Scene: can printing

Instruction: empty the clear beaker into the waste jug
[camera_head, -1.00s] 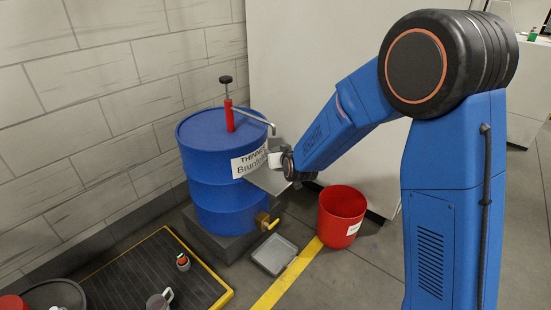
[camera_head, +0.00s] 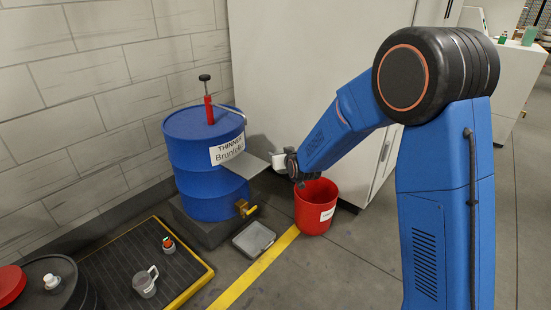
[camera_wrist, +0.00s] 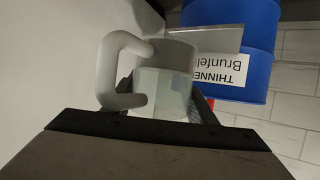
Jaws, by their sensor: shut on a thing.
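My gripper (camera_head: 291,164) is shut on a pale, see-through beaker (camera_wrist: 165,85) with a thick white handle. In the wrist view, its dark fingers lie on either side of the beaker, and the lower half in the picture looks clear and greenish. In the head view, the beaker (camera_head: 281,157) shows as a small white shape beside the gripper, right of the blue drum and above the red bucket. A grey jug (camera_head: 144,286) with a handle stands on the black mat at the lower left, apart from my gripper; I cannot read any label on it.
The blue thinner drum (camera_head: 208,185) has a red pump and a brass tap over a grey tray (camera_head: 254,240). A red bucket (camera_head: 314,212) stands on the floor beside the yellow line. A red-topped item (camera_head: 168,244) sits on the mat (camera_head: 120,262). A dark drum (camera_head: 62,275) is at lower left.

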